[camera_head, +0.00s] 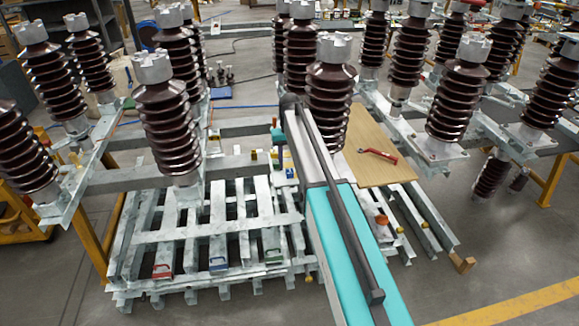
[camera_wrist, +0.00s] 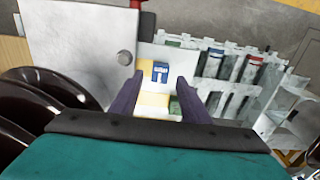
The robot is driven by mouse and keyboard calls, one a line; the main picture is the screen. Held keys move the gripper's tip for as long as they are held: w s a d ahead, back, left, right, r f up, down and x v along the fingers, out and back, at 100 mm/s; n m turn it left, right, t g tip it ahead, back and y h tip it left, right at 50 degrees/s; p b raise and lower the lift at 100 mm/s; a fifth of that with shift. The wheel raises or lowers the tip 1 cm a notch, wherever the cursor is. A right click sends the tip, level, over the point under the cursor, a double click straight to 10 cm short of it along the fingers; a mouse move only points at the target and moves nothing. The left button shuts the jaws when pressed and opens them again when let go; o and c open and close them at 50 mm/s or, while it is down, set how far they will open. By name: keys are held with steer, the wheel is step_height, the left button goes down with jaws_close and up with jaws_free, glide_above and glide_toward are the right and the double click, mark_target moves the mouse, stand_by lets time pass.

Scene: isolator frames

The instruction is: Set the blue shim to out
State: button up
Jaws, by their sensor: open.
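In the wrist view, a small blue slotted piece, which looks like the blue shim (camera_wrist: 160,72), sits against a pale plate beside yellow blocks (camera_wrist: 153,99). It lies beyond and between the fingertips of my gripper (camera_wrist: 161,83). The fingers are open, with nothing between them. In the head view, a small blue piece (camera_head: 290,173) shows beside my arm at the steel beam. Another blue piece (camera_head: 218,263) with a handle lies on the slatted steel rack, between a red piece (camera_head: 162,270) and a green piece (camera_head: 273,257). My gripper is mostly hidden behind my arm there.
Ribbed brown insulators (camera_head: 168,115) stand close on both sides of my arm. A wooden board (camera_head: 375,150) with a red-handled tool (camera_head: 378,155) lies to the right.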

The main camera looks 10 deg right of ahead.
mark_target(290, 171)
steer(key=shift+f+p, duration=0.4)
steer(key=shift+f, duration=1.15)
jaws_close()
